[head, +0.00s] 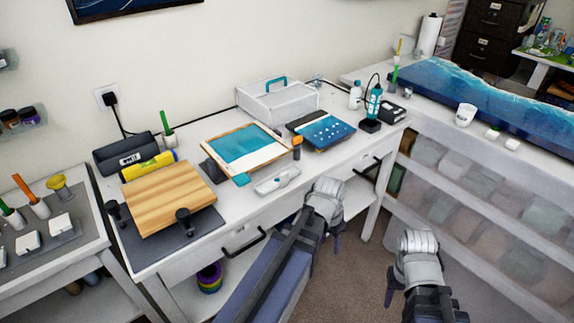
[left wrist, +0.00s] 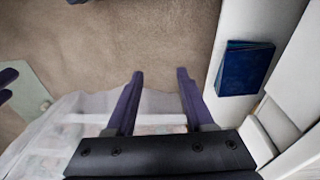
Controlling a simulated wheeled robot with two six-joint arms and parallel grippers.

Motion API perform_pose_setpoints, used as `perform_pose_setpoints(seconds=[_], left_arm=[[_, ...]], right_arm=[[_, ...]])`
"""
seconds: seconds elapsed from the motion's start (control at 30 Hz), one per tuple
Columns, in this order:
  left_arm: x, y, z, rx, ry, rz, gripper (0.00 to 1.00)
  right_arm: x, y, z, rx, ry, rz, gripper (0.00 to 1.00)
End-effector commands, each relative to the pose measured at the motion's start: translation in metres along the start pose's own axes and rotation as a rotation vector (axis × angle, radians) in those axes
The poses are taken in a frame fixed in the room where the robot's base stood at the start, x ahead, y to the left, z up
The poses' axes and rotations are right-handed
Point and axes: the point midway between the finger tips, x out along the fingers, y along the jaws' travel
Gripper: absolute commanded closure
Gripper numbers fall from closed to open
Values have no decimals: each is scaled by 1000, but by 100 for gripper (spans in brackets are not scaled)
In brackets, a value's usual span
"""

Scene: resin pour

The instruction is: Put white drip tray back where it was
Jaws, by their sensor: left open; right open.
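A small, long white object with a pale grey top (head: 277,180) lies near the front edge of the white workbench; it may be the white drip tray, but I cannot tell for sure. My left gripper (head: 327,215) is in front of the bench edge, to the right of that object and apart from it. In the left wrist view the left gripper (left wrist: 160,74) is open and empty, its two dark fingers over the brown carpet. My right gripper (head: 414,262) is open at the lower right, over the floor before the drawers, touching nothing I can see.
A wooden board (head: 168,198) lies on a dark mat at the left of the bench. A blue resin slab (head: 480,92) lies on the right counter, beside a white cup (head: 465,115).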

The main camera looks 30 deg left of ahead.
Motion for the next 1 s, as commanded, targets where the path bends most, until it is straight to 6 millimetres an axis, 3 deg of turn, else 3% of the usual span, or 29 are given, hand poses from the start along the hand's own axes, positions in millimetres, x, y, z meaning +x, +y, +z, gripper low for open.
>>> perform_pose_setpoints(seconds=[0.03, 0.2, 0.3, 0.5, 0.7, 1.0], left_arm=[[-29, -16, -6, -8, 19, 6, 47], [-92, -79, -16, -11, 110, 14, 47], [-127, -118, -16, -11, 166, 7, 47], [-171, -172, -10, -8, 244, -18, 47], [-192, -200, -4, -7, 282, -38, 47], [-188, -205, -3, -5, 289, -41, 47]], right_arm=[[-28, 3, 2, 0, 0, 0, 50], [-86, 8, 5, 0, 0, 0, 50], [-116, 11, 7, 0, 0, 0, 50], [-152, 14, 9, 0, 0, 0, 50], [-168, 16, 10, 0, 0, 0, 50], [-163, 16, 10, 0, 0, 0, 50]])
